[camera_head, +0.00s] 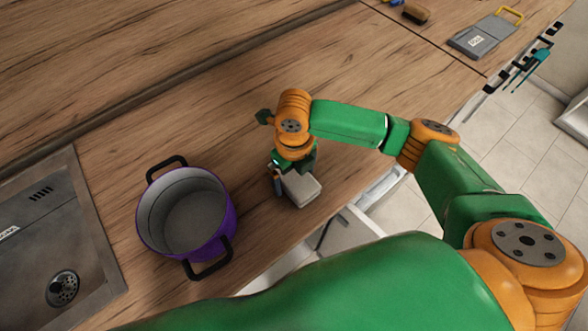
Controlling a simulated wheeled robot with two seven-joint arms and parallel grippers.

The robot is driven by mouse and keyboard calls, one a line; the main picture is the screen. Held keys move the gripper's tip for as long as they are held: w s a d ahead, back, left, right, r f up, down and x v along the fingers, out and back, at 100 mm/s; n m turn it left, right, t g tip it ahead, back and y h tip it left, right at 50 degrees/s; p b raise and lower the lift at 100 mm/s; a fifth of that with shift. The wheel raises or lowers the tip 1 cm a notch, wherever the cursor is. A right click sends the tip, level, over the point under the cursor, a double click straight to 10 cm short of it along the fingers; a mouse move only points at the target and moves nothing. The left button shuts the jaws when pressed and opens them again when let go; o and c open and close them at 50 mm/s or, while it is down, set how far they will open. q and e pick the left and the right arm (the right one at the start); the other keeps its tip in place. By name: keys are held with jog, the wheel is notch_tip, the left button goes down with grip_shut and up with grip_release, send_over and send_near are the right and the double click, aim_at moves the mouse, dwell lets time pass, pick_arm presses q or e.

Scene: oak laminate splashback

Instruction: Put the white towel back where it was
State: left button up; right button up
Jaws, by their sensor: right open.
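The white towel (303,189) looks like a small, pale folded block on the wooden counter, near its front edge. My right gripper (285,183) points down at the towel's left end, with its jaws open. A dark finger shows at the towel's left side. The wrist hides the towel's far end, and I cannot tell whether the fingers touch it. My left gripper is not in view.
A purple pot (224,222) with black handles stands left of the towel. A metal sink (70,215) is at far left. A brush (416,12) and a grey board with a yellow handle (478,38) lie at the far right. The counter behind my wrist is clear.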

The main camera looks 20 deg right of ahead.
aim_at(294, 175)
notch_tip(294, 175, up, 12)
jog(key=b, duration=0.1)
dwell(0.5)
